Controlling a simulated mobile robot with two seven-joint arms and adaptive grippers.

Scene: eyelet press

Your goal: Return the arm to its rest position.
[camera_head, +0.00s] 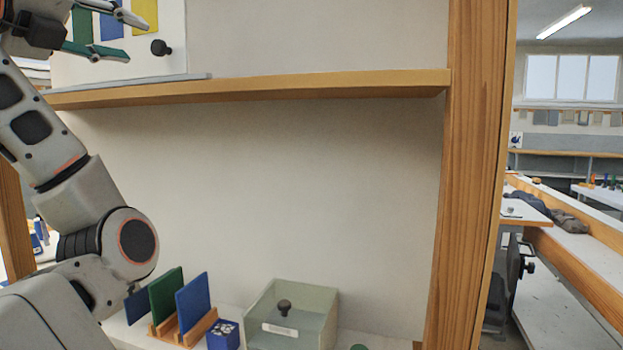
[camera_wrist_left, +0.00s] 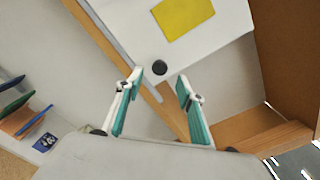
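My left arm (camera_head: 80,195) rises along the left side of the head view, bent at the elbow, with its gripper (camera_head: 138,42) raised at the top left. The gripper's two green-padded fingers are apart with nothing held between them. In the left wrist view the open fingers (camera_wrist_left: 160,76) point toward a white panel (camera_wrist_left: 207,40) with a yellow rectangle (camera_wrist_left: 183,16). A black knob (camera_wrist_left: 160,67) shows between the fingertips; the head view shows it (camera_head: 161,47) just right of them. I cannot tell how far apart they are in depth. My right gripper is in neither view.
A wooden shelf (camera_head: 300,90) runs below the white panel, meeting a wooden post (camera_head: 470,180) at right.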

